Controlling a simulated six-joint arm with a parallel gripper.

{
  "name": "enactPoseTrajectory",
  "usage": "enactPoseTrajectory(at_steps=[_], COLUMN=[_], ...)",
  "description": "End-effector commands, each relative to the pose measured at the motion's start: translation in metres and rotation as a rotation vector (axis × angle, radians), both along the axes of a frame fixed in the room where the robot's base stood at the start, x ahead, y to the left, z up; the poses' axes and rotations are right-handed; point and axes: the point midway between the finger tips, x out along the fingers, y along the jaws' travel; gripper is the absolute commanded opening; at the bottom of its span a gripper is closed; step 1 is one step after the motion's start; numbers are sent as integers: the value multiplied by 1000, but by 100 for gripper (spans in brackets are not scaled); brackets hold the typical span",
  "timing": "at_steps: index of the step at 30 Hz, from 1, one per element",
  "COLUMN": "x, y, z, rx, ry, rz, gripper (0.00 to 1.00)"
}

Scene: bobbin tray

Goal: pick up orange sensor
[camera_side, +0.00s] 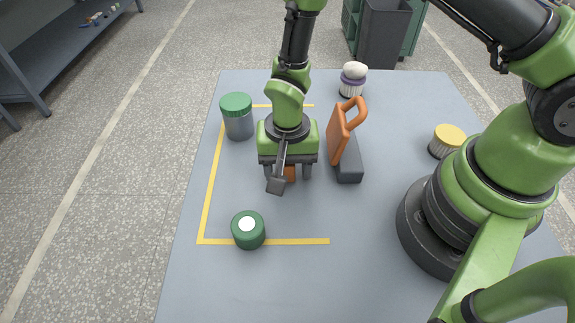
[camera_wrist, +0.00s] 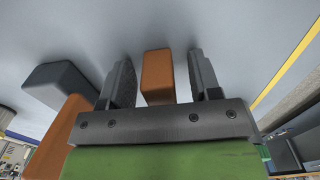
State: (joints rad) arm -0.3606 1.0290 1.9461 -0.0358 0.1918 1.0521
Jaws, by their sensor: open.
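The orange sensor (camera_wrist: 157,77) is a small orange block that shows between the two fingers of my gripper (camera_wrist: 162,80) in the wrist view. A gap shows between the sensor and the finger on each side. In the side view only a small part of the sensor (camera_side: 290,173) shows under my gripper (camera_side: 288,172), and the rest is hidden behind the gripper and its camera mount. My gripper is open and points down, low over the table.
A dark block with an orange handle (camera_side: 341,134) stands close on the right. A green-lidded jar (camera_side: 238,117) is at back left, a green bobbin (camera_side: 248,230) in front. A white-topped brush (camera_side: 353,80) and yellow-topped one (camera_side: 447,140) stand farther off. Yellow tape (camera_side: 210,190) marks the table.

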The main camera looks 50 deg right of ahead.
Motion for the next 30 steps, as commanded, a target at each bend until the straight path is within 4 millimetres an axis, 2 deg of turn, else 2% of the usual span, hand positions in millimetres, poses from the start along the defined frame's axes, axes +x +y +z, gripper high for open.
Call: enactPoseTrajectory(at_steps=[5, 9, 12, 23, 26, 30], x=[0, 0, 0, 1, 1, 2], y=[0, 0, 0, 0, 0, 0], z=[0, 0, 0, 5, 14, 36], rx=[1, 0, 0, 1, 1, 2], ry=[-1, 0, 0, -2, -4, -7], rz=[0, 0, 0, -1, -1, 0], gripper=[55, 23, 4, 4, 4, 4])
